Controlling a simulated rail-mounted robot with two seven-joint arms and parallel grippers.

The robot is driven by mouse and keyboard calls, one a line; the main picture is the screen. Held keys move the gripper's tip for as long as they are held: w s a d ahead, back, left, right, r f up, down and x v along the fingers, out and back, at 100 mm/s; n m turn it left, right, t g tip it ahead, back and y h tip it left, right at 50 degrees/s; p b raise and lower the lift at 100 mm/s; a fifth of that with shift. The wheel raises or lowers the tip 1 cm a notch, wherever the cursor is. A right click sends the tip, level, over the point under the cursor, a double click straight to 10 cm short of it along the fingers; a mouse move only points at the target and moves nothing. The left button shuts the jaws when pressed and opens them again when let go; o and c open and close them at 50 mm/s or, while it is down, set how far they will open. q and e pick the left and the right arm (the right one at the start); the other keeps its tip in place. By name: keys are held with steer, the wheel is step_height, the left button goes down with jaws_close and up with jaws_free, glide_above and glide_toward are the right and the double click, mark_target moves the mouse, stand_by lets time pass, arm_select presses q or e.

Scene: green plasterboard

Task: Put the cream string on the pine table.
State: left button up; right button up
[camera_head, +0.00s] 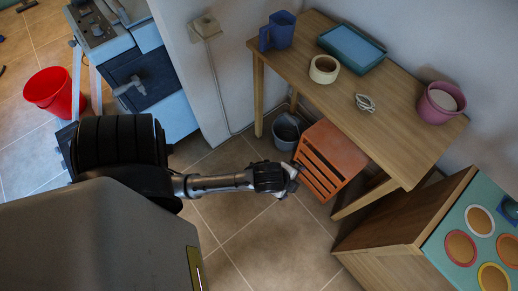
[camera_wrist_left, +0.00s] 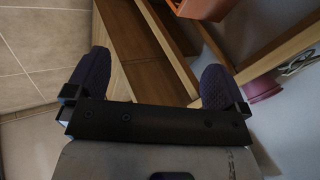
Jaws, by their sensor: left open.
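The cream string (camera_head: 365,102) lies in a small loose bundle on the pine table (camera_head: 395,130), between a tape roll and a pink pot. A pale looped cord that looks like the string also shows at the right edge of the left wrist view (camera_wrist_left: 298,62). My left gripper (camera_head: 290,180) is beside the orange crate, below the table's front edge and apart from the string. In the left wrist view its dark fingers (camera_wrist_left: 156,62) are wide apart with nothing between them. My right gripper is in neither view.
The table also holds a blue jug (camera_head: 280,32), a teal tray (camera_head: 352,48), the tape roll (camera_head: 324,69) and the pink pot (camera_head: 438,104). The orange crate (camera_head: 330,160) and a grey bucket (camera_head: 286,132) stand below. A wooden cabinet (camera_head: 400,235) is at right. Floor tiles in front are clear.

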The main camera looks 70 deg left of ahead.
arm_select(q)
steer(key=s+d+r+n+g+h, duration=0.1)
steer(key=s+d+n+g, duration=0.1)
steer(key=s+n, duration=0.7)
steer(key=shift+s+d+g, duration=0.3)
steer(key=shift+s+d, duration=0.45)
steer(key=shift+s, duration=0.45)
steer(key=shift+r, duration=0.1)
